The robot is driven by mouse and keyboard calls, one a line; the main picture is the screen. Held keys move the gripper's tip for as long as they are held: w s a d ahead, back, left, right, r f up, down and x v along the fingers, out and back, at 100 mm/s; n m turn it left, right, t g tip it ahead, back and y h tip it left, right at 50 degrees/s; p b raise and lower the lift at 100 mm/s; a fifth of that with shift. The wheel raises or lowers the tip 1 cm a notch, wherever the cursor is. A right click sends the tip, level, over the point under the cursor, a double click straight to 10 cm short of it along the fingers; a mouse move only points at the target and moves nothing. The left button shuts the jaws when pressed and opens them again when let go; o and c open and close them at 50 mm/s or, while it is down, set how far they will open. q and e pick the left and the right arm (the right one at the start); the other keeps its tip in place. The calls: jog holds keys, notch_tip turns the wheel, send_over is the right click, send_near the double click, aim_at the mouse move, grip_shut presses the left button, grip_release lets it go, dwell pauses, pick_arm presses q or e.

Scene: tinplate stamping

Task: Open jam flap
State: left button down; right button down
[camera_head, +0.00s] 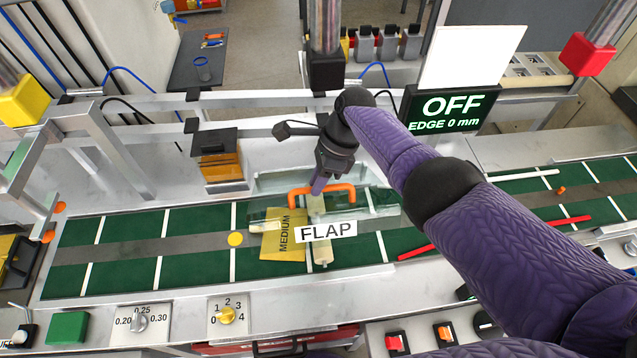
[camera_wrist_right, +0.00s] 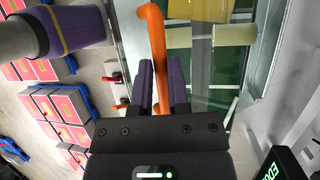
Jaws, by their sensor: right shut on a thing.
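The jam flap is a clear panel (camera_head: 375,200) over the green conveyor, with a white FLAP label (camera_head: 328,231) in front and an orange handle (camera_head: 345,191) on it. My right gripper (camera_head: 318,185) reaches down from the right and is shut on the handle. In the right wrist view the orange handle (camera_wrist_right: 155,40) runs between the two purple fingers (camera_wrist_right: 162,82). Beneath the panel lie a yellow MEDIUM card (camera_head: 284,238) and a pale cream piece (camera_head: 321,247). How far the panel is tilted is hard to tell. My left gripper is out of view.
The green conveyor (camera_head: 190,260) with white bars runs across. A display (camera_head: 450,110) reads OFF, EDGE 0 mm. Red strips (camera_head: 550,225) lie on the belt at right. Dials (camera_head: 227,315) and a green button (camera_head: 68,328) line the front panel. A metal frame stands at left.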

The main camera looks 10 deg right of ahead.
jog(key=c, duration=0.9)
grip_release()
jog(key=shift+w, duration=0.1)
jog(key=shift+c, duration=0.2)
jog(key=o, duration=0.3)
jog(key=shift+w+f, duration=0.15)
jog(key=shift+w, duration=0.2)
jog(key=shift+o, duration=0.2)
jog(key=shift+s, duration=0.2)
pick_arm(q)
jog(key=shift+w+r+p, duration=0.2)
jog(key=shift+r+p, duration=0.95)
pick_arm(e)
jog(key=v, duration=1)
